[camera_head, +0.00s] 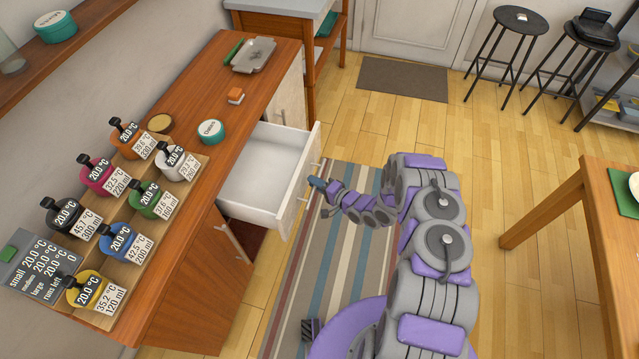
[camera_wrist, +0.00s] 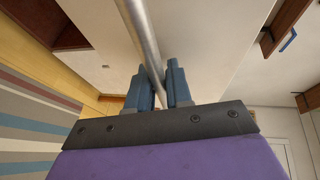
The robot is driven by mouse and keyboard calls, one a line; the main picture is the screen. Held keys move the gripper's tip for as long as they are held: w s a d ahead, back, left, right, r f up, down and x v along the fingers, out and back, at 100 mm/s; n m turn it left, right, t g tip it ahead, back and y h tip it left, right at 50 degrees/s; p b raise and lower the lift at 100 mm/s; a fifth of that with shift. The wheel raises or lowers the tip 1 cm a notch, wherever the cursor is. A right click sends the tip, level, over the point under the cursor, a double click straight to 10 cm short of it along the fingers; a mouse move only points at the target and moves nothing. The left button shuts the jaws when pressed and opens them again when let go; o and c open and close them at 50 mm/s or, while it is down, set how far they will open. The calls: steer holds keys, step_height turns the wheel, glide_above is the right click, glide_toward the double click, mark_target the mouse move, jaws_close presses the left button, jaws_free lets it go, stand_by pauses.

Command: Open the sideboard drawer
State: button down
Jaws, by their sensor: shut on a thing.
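The sideboard (camera_head: 190,262) is a wooden unit with white fronts along the left wall. Its white drawer (camera_head: 262,172) stands pulled out, and its empty inside shows in the head view. My gripper (camera_head: 318,184) is at the front of the drawer. In the wrist view, the two blue fingers of my gripper (camera_wrist: 162,88) stand on either side of a metal bar handle (camera_wrist: 143,38). The handle runs along the white drawer front (camera_wrist: 200,40). The gripper is shut on this handle.
Several coloured cups with labels stand on a wooden tray (camera_head: 95,318) on the sideboard top. A striped rug (camera_head: 350,255) lies under my arm. A table (camera_head: 590,185) stands at right.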

steer(key=shift+a+f, duration=0.25)
steer(key=shift+a, duration=0.05)
steer(key=shift+s+d+r, duration=0.15)
steer(key=shift+s+d, duration=0.05)
steer(key=shift+d, duration=0.7)
steer(key=c, duration=1.2)
jaws_free()
steer(key=shift+w+d, duration=0.1)
steer(key=shift+d, duration=0.15)
steer(key=shift+o, duration=0.4)
steer(key=shift+a, duration=0.9)
steer(key=p+v, duration=0.2)
steer(key=v, duration=1.5)
steer(key=shift+d+p, duration=0.2)
steer(key=shift+p, duration=0.2)
steer(key=shift+a+r, duration=0.1)
steer(key=shift+a, duration=0.05)
